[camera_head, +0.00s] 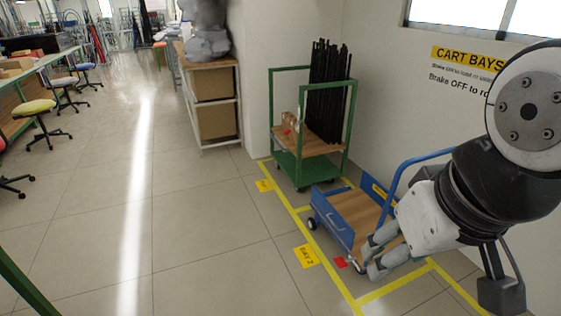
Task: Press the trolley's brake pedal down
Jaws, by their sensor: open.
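The blue trolley (333,220) has a wooden deck and a blue push handle, and stands in the yellow-marked bay at the right. A small red piece (340,262), which looks like the brake pedal, shows low at its near end by a wheel. I cannot tell whether it is up or down. My gripper (370,261) is open, with its two grey fingers over the trolley's near end. The fingertips appear just right of the red piece; I cannot tell their height above it. My gripper hides part of the deck and the near end.
A green trolley (310,172) with dark rods (330,90) stands behind the blue one against the wall. A shelf with boxes (215,105) is farther back. Yellow lines and a bay label (306,256) mark the floor.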

